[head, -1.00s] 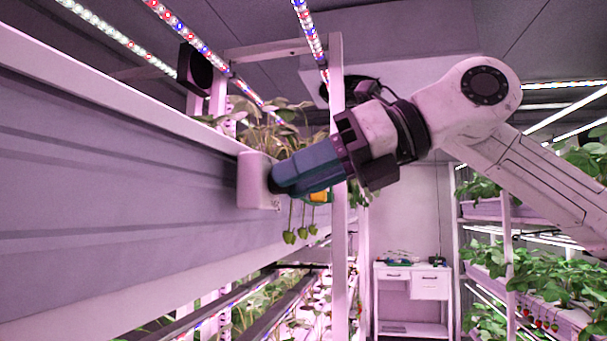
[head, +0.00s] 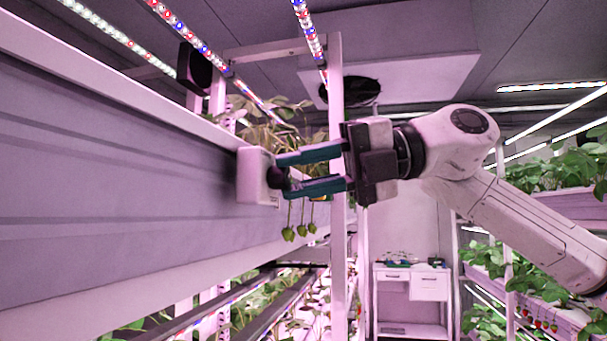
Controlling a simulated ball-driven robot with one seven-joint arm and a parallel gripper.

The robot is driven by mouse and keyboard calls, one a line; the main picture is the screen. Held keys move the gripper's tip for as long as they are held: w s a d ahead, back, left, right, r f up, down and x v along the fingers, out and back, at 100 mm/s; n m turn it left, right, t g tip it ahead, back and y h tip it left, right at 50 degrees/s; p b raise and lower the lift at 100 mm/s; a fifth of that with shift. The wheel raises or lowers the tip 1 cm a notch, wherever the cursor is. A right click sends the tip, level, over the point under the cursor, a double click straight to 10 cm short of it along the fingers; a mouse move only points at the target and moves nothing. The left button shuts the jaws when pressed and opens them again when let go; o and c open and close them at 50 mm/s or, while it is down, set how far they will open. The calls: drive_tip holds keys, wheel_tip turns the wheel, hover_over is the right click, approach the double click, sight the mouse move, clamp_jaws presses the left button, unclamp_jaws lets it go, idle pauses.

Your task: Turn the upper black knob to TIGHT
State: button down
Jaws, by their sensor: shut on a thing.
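Unripe green berries (head: 288,234) hang just below the fingers. A white rack post (head: 338,150) stands close behind my gripper. A white desk (head: 412,295) is at the back. Planted racks (head: 540,262) line the right side.

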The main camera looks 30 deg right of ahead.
drive_tip(key=m+y, duration=0.1)
drive_tip(key=m, duration=0.1)
drive_tip(key=m+y+b, duration=0.1)
drive_tip(key=m, duration=0.1)
drive_tip(key=shift+w+d+f+m, duration=0.1)
drive_tip(key=shift+f+m, duration=0.2)
drive_tip(key=shift+f, duration=0.05)
drive_tip(key=shift+f+m+t+y+b, duration=0.15)
drive_tip(key=shift+m+y+b, duration=0.25)
drive_tip(key=shift+m, duration=0.65)
drive_tip(key=shift+r+m+t+y+b, duration=0.1)
drive_tip(key=shift+m+t+y+b, duration=0.25)
drive_tip(key=shift+m, duration=0.7)
drive_tip(key=c, duration=0.9)
unclamp_jaws()
drive_tip(key=shift+o, duration=0.2)
drive_tip(key=b+v, duration=0.2)
drive_tip(key=v, duration=0.8)
drive_tip(key=shift+d, duration=0.4)
drive_tip(key=shift+f, duration=0.1)
